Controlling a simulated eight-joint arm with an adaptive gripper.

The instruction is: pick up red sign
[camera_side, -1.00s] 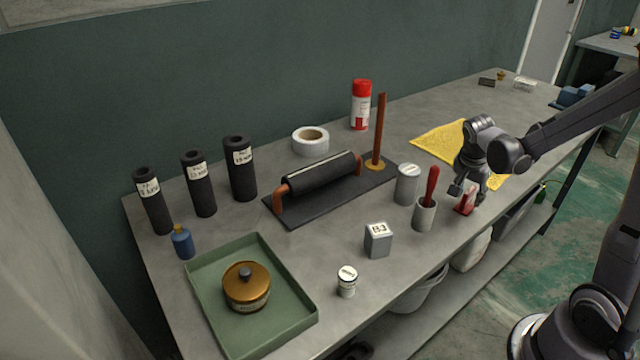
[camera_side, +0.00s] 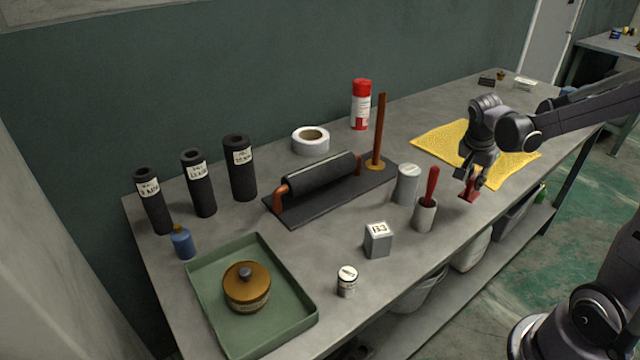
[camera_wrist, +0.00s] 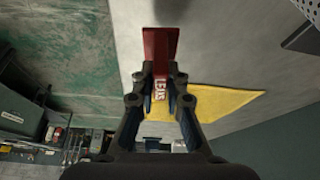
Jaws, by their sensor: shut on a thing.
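The red sign (camera_side: 469,192) is small, with white lettering that shows in the wrist view (camera_wrist: 160,50). My gripper (camera_side: 470,178) points down over the table's front edge area, right of the grey cup with the red handle. Its fingers are shut on the red sign, one on each side, as the wrist view shows (camera_wrist: 160,84). The sign appears slightly above the grey table. The fingers hide part of it.
A yellow cloth (camera_side: 440,140) lies behind my gripper. A grey cup with a red-handled tool (camera_side: 425,214) and a grey can (camera_side: 406,185) stand to the left. The table's front edge (camera_side: 500,209) is close by.

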